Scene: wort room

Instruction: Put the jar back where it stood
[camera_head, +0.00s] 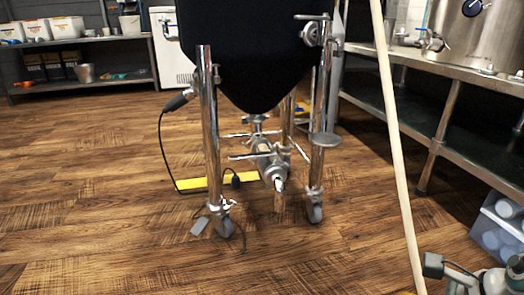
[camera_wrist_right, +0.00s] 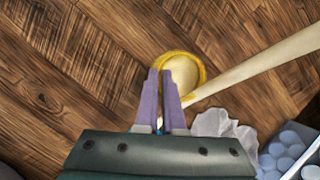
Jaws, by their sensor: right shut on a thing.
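No jar shows plainly in either view. In the right wrist view a round pale thing with a yellow rim (camera_wrist_right: 203,73) lies at my right gripper's tips; I cannot tell if it is the jar. My right gripper (camera_wrist_right: 160,72) has its two purple fingers close together, overlapping the left side of that rim. What is between the fingers is mostly hidden. In the head view part of my right arm shows at the bottom right corner, with its fingers out of frame. My left gripper is in neither view.
A long pale pole (camera_head: 397,140) slants past the gripper, also in the wrist view (camera_wrist_right: 255,65). A wheeled steel-legged vessel (camera_head: 250,50) stands ahead. A steel bench (camera_head: 440,70) and a crate of pale round items (camera_head: 497,232) are right. Floor at left is clear.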

